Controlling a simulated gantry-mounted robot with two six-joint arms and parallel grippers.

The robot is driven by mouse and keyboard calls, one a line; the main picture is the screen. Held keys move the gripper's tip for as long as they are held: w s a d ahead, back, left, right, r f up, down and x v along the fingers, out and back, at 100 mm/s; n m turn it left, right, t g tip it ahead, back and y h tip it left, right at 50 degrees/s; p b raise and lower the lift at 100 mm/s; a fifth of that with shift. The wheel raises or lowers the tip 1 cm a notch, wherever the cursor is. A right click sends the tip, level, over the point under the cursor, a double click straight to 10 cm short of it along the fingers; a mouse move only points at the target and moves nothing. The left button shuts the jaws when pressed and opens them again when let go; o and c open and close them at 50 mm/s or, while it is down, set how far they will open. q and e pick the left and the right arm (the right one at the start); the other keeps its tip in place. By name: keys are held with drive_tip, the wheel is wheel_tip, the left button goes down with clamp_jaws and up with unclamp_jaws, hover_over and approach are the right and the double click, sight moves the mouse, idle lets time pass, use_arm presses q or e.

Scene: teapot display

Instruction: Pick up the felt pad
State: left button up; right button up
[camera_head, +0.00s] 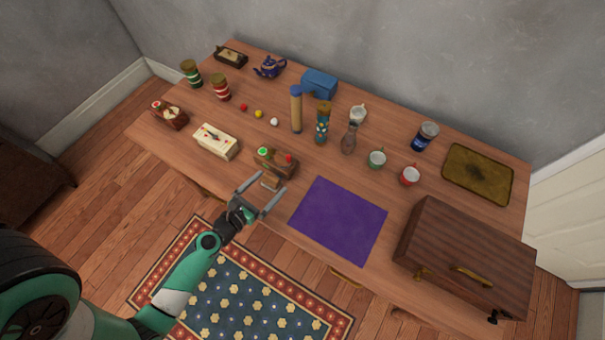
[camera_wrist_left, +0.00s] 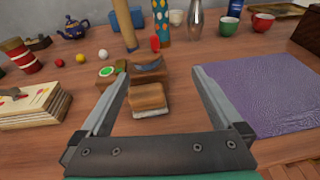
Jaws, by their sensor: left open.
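A small brown wooden block with a pale layer underneath (camera_head: 270,180), which looks like the felt pad, lies on the table near its front edge. It also shows in the left wrist view (camera_wrist_left: 148,97), between my fingers. My left gripper (camera_head: 271,183) is open, one finger on each side of the block. I see gaps between the fingers and the block in the left wrist view. My right gripper is not in view.
Just behind the block is a wooden holder (camera_head: 277,164) with a green and a red item. A purple mat (camera_head: 338,218) lies to the right, close to my right-hand finger. A cream box (camera_head: 216,142) stands to the left. A dark wooden chest (camera_head: 467,256) is farther right.

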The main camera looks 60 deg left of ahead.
sight(268, 184)
use_arm(q)
drive_tip(key=shift+n+g, duration=0.7)
drive_tip(key=shift+g, duration=0.2)
drive_tip(key=s, duration=0.2)
drive_tip(key=s+f+p, duration=0.1)
drive_tip(key=s, duration=0.1)
drive_tip(key=s+d, duration=0.1)
drive_tip(key=s, duration=0.1)
drive_tip(key=shift+s+f+p, duration=0.3)
drive_tip(key=shift+p, duration=0.1)
drive_tip(key=shift+s+a+y, duration=0.2)
drive_tip(key=shift+y, duration=0.1)
drive_tip(key=shift+w, duration=0.1)
drive_tip(key=x, duration=0.6)
drive_tip(key=shift+w+a+f, duration=0.1)
drive_tip(key=shift+f, duration=0.05)
drive_tip(key=shift+f+b+x, duration=0.2)
drive_tip(key=shift+b+x, duration=0.45)
drive_tip(key=shift+x, duration=2.05)
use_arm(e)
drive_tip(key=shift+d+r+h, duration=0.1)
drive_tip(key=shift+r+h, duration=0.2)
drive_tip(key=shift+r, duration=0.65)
use_arm(q)
drive_tip(key=shift+c, duration=0.2)
drive_tip(key=c, duration=1.2)
